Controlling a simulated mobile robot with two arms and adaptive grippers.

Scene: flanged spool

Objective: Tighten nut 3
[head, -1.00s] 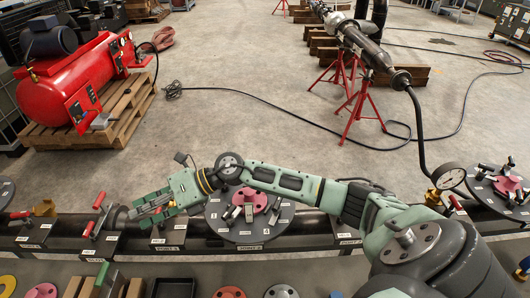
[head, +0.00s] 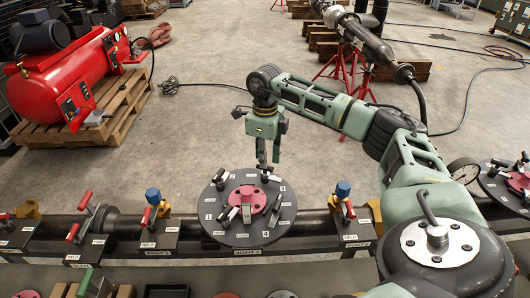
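A dark round plate (head: 212,207) with small white number labels lies near the front centre. A pink flange (head: 252,199) sits at its middle, with several silver-and-black pieces around it. My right gripper (head: 269,163) points down at the plate's far right edge, close to a silver-and-black piece (head: 267,176). Its two fingers are apart with nothing seen between them. Whether it touches that piece is unclear. My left gripper is not in view.
A gauge (head: 464,169) and second plate (head: 500,190) stand at right.

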